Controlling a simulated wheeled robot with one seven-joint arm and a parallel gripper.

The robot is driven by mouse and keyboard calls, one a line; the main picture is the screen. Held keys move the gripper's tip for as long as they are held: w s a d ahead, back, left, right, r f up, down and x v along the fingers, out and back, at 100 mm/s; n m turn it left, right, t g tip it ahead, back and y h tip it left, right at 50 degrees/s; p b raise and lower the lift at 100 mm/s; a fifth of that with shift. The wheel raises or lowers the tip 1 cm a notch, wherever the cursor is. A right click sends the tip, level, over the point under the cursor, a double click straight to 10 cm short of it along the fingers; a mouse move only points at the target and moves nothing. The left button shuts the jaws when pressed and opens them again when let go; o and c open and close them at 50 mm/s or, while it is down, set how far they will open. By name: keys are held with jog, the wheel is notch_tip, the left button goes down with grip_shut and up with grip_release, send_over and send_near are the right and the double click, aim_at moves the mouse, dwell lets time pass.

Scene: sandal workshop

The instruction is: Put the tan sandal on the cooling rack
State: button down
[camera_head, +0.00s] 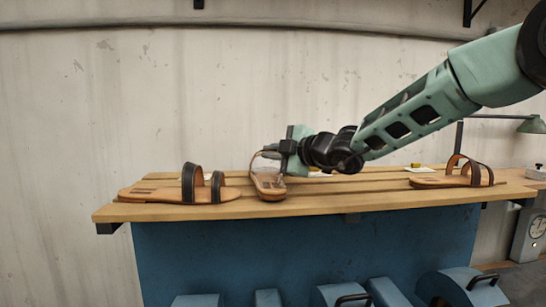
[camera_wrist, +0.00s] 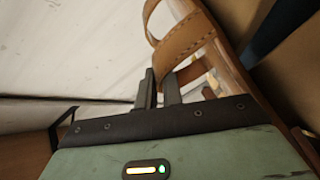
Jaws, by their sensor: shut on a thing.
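The tan sandal (camera_head: 268,187) is at the middle of the slatted wooden top, toe end toward the camera and tilted. My gripper (camera_head: 288,148) is shut on it at its upper right side. I cannot tell whether its sole touches the slats. In the wrist view, the tan strap (camera_wrist: 184,40) and sole edge (camera_wrist: 232,75) show just beyond the fingers (camera_wrist: 158,88). The slatted wooden top (camera_head: 330,196) on a blue base may be the cooling rack; no other rack can be made out.
A sandal with dark straps (camera_head: 160,195) lies at the left of the slats, and one with brown straps (camera_head: 450,181) at the right. A pale wall (camera_head: 120,90) stands behind. A green lamp (camera_head: 531,125) is at far right.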

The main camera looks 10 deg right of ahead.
jog(key=shift+f, duration=0.25)
jog(key=c, duration=1.5)
grip_release()
jog(key=b+v, duration=0.2)
jog(key=v, duration=1)
